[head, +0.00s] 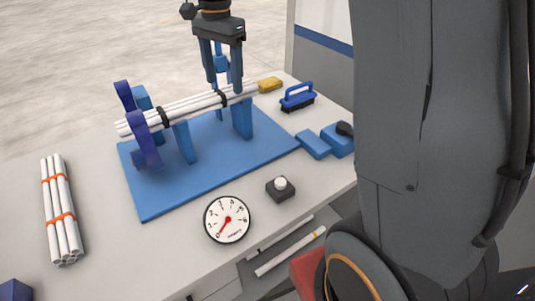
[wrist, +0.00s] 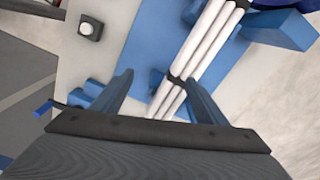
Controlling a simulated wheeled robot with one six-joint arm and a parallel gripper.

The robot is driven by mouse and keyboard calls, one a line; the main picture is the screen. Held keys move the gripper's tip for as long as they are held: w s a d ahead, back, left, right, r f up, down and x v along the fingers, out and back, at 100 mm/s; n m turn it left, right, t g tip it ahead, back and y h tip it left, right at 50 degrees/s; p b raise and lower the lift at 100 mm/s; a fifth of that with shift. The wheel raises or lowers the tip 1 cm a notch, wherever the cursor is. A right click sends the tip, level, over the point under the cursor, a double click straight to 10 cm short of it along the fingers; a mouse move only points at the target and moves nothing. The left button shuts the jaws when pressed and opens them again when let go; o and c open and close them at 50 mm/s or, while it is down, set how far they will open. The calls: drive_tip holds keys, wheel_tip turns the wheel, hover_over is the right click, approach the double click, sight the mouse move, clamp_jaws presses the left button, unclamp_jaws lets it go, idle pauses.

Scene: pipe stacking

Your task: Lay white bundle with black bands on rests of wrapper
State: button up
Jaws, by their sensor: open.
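The white bundle with black bands (head: 195,104) lies level across the upright blue rests (head: 185,141) of the wrapper, whose blue base plate (head: 205,170) sits on the table. Its left end passes between the wrapper's dark blue arms (head: 146,140). I cannot tell if it touches every rest. My gripper (head: 224,86) is open above the right part of the bundle, its fingers straddling it near the right black band. In the wrist view the bundle (wrist: 205,40) runs between the two spread fingers of my gripper (wrist: 160,76), apart from both.
A white bundle with orange bands (head: 61,210) lies at the left. A dial gauge (head: 227,219) and a button box (head: 281,189) stand in front of the wrapper.

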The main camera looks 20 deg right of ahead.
drive_tip(key=s+d+f+n, duration=0.2)
drive_tip(key=s+f+n, duration=0.4)
drive_tip(key=s, duration=0.5)
drive_tip(key=s+d+f+n, duration=0.2)
drive_tip(key=s+f+n, duration=0.4)
drive_tip(key=s, duration=0.5)
drive_tip(key=shift+f, duration=0.5)
drive_tip(key=shift+d, duration=0.1)
